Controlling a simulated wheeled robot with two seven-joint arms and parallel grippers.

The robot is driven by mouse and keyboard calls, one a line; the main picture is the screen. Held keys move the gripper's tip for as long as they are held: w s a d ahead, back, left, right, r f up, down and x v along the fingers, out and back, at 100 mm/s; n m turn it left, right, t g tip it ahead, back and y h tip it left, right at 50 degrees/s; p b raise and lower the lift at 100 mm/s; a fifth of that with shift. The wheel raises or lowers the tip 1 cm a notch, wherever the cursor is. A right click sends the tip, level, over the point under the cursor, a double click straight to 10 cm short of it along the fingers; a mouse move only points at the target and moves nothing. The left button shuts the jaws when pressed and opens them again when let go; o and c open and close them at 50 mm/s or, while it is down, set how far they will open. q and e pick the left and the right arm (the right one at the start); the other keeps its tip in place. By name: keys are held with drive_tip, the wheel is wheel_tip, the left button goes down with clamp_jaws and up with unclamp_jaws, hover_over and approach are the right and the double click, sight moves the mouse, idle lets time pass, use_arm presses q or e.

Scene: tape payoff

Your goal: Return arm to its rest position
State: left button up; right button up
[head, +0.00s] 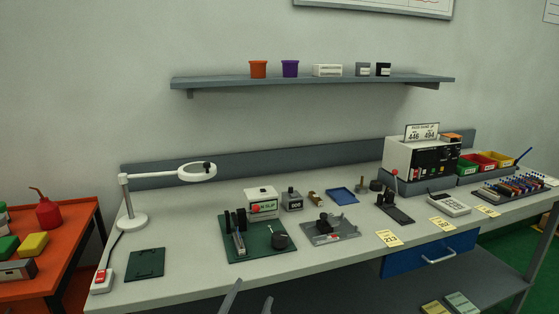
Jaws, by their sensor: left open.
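My left gripper (249,300) shows at the bottom edge of the head view, with only its two grey fingers in the picture. The fingers are apart and nothing shows between them. They appear in front of the bench's front edge, below the green fixture plate (233,255). The rest of the left arm is out of the picture. My right gripper and arm do not show.
The workbench (190,283) holds a lamp (131,195), a grey fixture plate (345,232), a tester box (405,158) and several small items. A blue drawer (405,264) hangs under it. An orange table (72,245) stands at left. A shelf (220,83) is above.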

use_arm(q)
drive_tip(key=s+a+f+n+g+y, duration=0.2)
drive_tip(key=s+a+f+n+g, duration=0.15)
drive_tip(key=s+a+f, duration=0.4)
drive_tip(key=s+a+f+n+g+y, duration=0.2)
drive_tip(key=s+a+f+g, duration=0.2)
drive_tip(key=s+f, duration=0.6)
drive_tip(key=s+a+f+n+g, duration=0.1)
drive_tip(key=s+a+f+g, duration=0.2)
drive_tip(key=s, duration=0.7)
drive_tip(key=s+a+f+g, duration=0.2)
drive_tip(key=s+f+g, duration=0.2)
drive_tip(key=s, duration=0.6)
drive_tip(key=w+d+f+t, duration=0.1)
drive_tip(key=w+f, duration=0.2)
drive_tip(key=f, duration=0.5)
drive_tip(key=w+d+f, duration=0.2)
drive_tip(key=w+f, duration=0.1)
drive_tip(key=f, duration=0.6)
drive_tip(key=s+f, duration=0.1)
drive_tip(key=f, duration=0.7)
drive_tip(key=s+d+f+t+h+p, duration=0.1)
drive_tip(key=s+f, duration=0.1)
drive_tip(key=f, duration=0.6)
drive_tip(key=shift+s, duration=0.3)
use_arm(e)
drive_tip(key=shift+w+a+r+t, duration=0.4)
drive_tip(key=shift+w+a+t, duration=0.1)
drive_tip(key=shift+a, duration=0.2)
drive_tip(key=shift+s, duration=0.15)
